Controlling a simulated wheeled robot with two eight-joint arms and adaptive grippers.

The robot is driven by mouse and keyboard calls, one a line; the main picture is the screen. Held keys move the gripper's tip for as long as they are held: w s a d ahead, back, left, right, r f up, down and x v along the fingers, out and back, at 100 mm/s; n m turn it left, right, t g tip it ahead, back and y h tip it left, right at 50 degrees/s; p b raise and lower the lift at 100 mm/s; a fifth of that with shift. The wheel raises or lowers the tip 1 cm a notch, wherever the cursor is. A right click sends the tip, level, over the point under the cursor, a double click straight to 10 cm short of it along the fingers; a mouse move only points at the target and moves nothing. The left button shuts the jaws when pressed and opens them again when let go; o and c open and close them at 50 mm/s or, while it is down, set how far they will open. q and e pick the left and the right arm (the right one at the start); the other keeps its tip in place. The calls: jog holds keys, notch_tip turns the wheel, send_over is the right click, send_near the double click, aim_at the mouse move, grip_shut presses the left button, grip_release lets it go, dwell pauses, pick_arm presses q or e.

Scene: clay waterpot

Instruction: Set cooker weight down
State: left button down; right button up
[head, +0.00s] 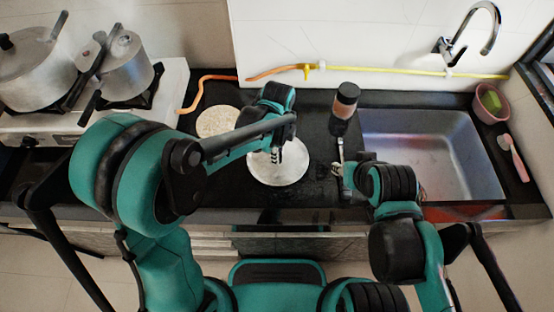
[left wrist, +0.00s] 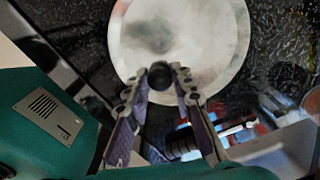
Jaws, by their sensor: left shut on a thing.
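My left gripper (head: 276,152) is over a white round plate (head: 290,174) on the dark counter. In the left wrist view, the left gripper (left wrist: 160,80) is shut on a small dark round piece, the cooker weight (left wrist: 160,70), with the white plate (left wrist: 205,35) beneath it. I cannot tell whether the weight touches the plate. In the head view the weight is hidden or too small to make out. My right gripper (head: 341,172) is low over the counter, right of the plate; its jaws are too small to read.
A pale round board (head: 214,121) lies left of the plate. A jar with a dark lid (head: 346,101) stands behind my right gripper. The sink (head: 430,150) is at the right. Two metal cookers (head: 38,75) (head: 127,68) stand on the stove at the left. An orange hose (head: 203,84) lies at the back.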

pick_arm(q)
jog(key=shift+w+f, duration=0.1)
jog(key=shift+f, duration=0.3)
notch_tip(320, 180, down, 4)
jog(key=shift+w+r+b, duration=0.1)
jog(key=shift+r+b, duration=0.15)
jog(key=shift+b, duration=0.7)
jog(key=shift+r, duration=0.1)
jog(key=c, duration=1.3)
grip_release()
jog(key=shift+f, duration=0.2)
